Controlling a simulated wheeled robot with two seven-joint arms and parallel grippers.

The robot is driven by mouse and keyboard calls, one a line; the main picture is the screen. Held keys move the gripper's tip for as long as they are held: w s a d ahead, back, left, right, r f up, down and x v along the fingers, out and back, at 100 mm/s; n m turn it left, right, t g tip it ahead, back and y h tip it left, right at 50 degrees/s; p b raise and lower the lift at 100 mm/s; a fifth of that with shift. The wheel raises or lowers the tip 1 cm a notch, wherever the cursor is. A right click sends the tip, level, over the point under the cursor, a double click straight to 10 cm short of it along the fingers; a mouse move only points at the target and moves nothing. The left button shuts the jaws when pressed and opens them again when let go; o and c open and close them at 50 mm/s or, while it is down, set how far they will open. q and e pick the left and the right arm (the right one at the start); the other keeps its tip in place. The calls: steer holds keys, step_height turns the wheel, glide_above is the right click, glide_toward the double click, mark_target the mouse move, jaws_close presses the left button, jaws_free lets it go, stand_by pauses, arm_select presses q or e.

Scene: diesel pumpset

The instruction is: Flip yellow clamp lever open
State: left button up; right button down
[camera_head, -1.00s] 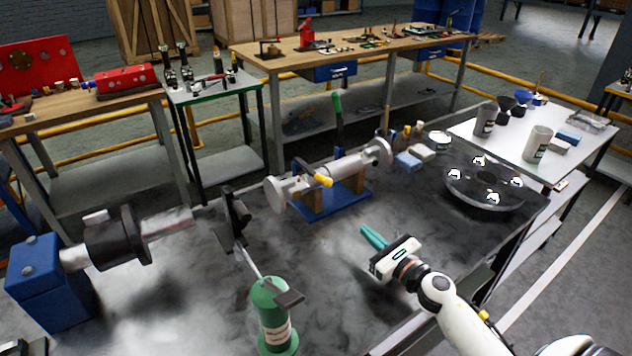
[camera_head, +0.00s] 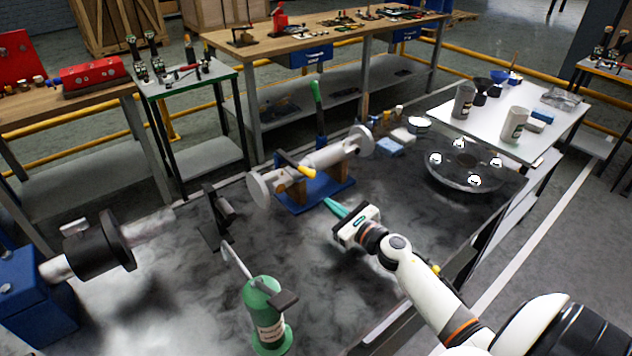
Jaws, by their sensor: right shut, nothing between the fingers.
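The yellow clamp lever (camera_head: 307,171) sticks out toward me from the clamp around a grey flanged pipe (camera_head: 328,156). The pipe rests in wooden cradles on a blue stand (camera_head: 318,192) on the dark bench. My right gripper (camera_head: 330,203), with teal fingers and a white body, comes in from the lower right. Its fingers are shut and empty. The fingertips are in front of the stand, a little below and to the right of the lever, apart from it. My left gripper is not in view.
A green bottle (camera_head: 264,316) and a dark bracket (camera_head: 217,216) stand left of my arm. A blue block (camera_head: 38,305) with a shaft is at far left. A round flange (camera_head: 464,168) lies at right.

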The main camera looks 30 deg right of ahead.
steer(key=w, duration=0.3)
steer(key=shift+w+a+r, duration=0.15)
steer(key=shift+w+a, duration=0.1)
steer(key=shift+w, duration=0.15)
steer(key=r+p, duration=0.1)
steer(key=w+r+p, duration=0.1)
steer(key=shift+w+a+p, duration=0.2)
steer(key=shift+a+p, duration=0.05)
steer(key=shift+p, duration=0.05)
steer(key=shift+w+a+r+p, duration=0.15)
steer(key=shift+a+r+p, duration=0.1)
steer(key=shift+r+p, duration=0.5)
steer(key=shift+r, duration=0.2)
